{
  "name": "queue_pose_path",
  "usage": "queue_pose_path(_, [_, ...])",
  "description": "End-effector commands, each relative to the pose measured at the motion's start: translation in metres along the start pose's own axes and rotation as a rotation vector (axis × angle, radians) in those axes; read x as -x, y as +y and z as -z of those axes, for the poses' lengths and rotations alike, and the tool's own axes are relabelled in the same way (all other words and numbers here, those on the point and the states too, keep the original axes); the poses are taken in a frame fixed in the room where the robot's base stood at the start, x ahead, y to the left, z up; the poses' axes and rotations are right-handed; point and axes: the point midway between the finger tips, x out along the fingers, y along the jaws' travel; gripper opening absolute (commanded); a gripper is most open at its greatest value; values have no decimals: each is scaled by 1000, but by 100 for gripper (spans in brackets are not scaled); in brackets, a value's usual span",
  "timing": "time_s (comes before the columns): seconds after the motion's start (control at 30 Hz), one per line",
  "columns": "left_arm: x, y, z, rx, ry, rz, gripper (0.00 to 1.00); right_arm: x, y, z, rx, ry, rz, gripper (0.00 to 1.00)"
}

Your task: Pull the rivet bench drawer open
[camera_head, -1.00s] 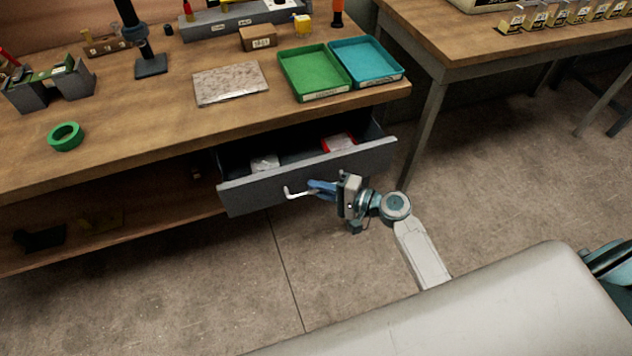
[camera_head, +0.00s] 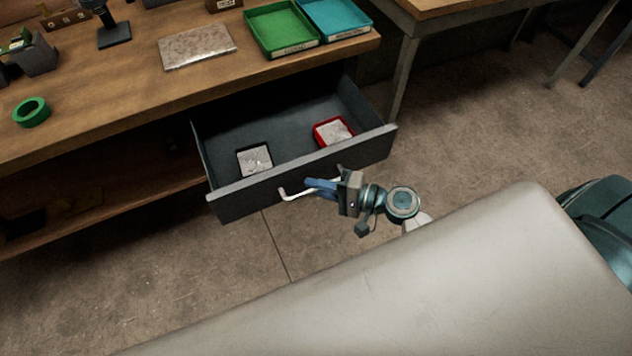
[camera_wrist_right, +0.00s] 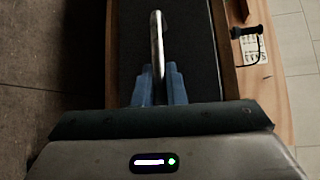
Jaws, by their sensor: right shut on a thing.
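The rivet bench drawer (camera_head: 235,203) is grey and stands well out from under the wooden bench top. A bar handle (camera_head: 290,194) runs along its front. My right gripper (camera_head: 318,187) is shut on that handle, with its blue fingers on either side of the bar. In the right wrist view the pale handle (camera_wrist_right: 157,45) runs between the two blue fingertips (camera_wrist_right: 159,88). Inside the drawer lie a dark-edged tray (camera_head: 254,160) with pale contents and a red tray (camera_head: 333,132) with pale contents. My left gripper is not in view.
The bench top (camera_head: 130,90) holds a green tray (camera_head: 281,30), a teal tray (camera_head: 335,18), a speckled plate (camera_head: 196,45) and a green tape ring (camera_head: 31,112). A second table (camera_head: 440,10) stands to the right. The floor in front of the drawer is clear.

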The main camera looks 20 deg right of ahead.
Motion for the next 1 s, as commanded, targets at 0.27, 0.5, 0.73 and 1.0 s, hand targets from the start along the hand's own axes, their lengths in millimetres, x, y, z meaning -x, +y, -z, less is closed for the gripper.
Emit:
queue_pose_path(0.27, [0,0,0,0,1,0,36,0,0,0,0,0,-1,20])
queue_pose_path(0.5, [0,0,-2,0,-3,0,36,0,0,0,0,0,-1,20])
queue_pose_path(0.73, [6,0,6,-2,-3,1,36,17,3,1,4,0,-4,20])
queue_pose_path(1.0, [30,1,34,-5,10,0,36,59,4,0,2,-2,-6,20])
